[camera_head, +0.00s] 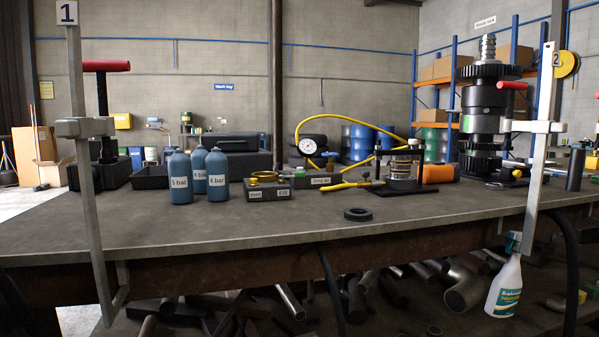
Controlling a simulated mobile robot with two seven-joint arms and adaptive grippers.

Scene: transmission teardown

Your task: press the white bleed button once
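Neither of my grippers shows in the head view. I cannot pick out the white bleed button for certain. A small white part (413,142) sits on top of the fixture (402,172) with two black posts on a black plate. A round white gauge (308,147) stands behind a low dark box (320,181) with a label, and a yellow hose (365,124) arches from it to the right. Another low dark box (267,192) with a brass ring and two small labels sits left of it.
Blue bottles (180,178) stand left of centre on the bench (250,229). Clamps rise at its front edge, left (88,180) and right (538,170). A tall gear stack (483,110) stands right. A spray bottle (504,287) hangs below the edge.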

